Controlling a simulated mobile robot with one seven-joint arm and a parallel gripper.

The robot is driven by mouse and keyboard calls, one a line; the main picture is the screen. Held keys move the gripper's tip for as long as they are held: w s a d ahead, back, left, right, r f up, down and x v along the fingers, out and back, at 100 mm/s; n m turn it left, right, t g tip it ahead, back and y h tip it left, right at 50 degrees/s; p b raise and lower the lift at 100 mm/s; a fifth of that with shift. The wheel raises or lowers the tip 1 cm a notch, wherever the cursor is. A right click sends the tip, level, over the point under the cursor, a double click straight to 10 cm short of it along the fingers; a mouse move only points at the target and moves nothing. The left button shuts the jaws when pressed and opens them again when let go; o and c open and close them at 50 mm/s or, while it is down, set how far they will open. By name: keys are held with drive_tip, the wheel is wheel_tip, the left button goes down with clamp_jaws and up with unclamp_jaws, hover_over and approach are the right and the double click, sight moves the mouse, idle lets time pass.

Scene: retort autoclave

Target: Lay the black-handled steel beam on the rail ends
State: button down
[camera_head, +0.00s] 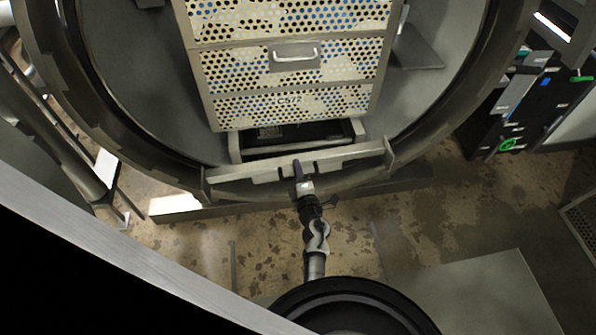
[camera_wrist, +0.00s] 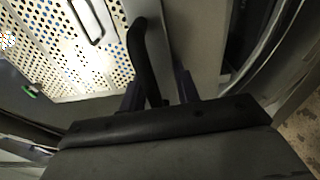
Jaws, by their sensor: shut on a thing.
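The steel beam (camera_head: 235,175) lies crosswise in front of the perforated basket at the mouth of the round vessel, with upturned end plates. My gripper (camera_head: 298,180) is at the middle of the beam, shut on its black handle. In the wrist view the black handle (camera_wrist: 143,55) stands up between the dark fingers of my gripper (camera_wrist: 160,92), and part of the beam (camera_wrist: 200,50) shows beyond. The rail ends (camera_head: 236,148) are right at the beam's far side. I cannot tell whether the beam touches them or hangs just above.
The perforated basket stack (camera_head: 290,105) with a handle (camera_head: 294,54) stands inside the vessel, just behind the beam. The vessel's thick rim (camera_head: 440,125) curves around both sides. A dark equipment rack (camera_head: 525,105) stands at the right. The stained floor (camera_head: 190,255) in front is mostly clear.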

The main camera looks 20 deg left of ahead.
wheel_tip(320, 180, up, 7)
drive_tip(key=p, duration=0.6)
drive_tip(key=shift+f, duration=0.2)
drive_tip(key=shift+w, duration=0.1)
drive_tip(key=d+f+m+t+h+b, duration=0.2)
drive_tip(key=d+f+h, duration=0.3)
drive_tip(key=d, duration=0.7)
drive_tip(key=d+f+m+t+h+b, duration=0.1)
drive_tip(key=d+f+m+h+b, duration=0.3)
drive_tip(key=d, duration=0.8)
drive_tip(key=shift+d+f+m+t+h+b, duration=0.3)
drive_tip(key=shift+f+m+t+h, duration=0.1)
drive_tip(key=shift+f+m+h, duration=0.55)
drive_tip(key=shift+r+n, duration=0.15)
drive_tip(key=shift+n, duration=0.1)
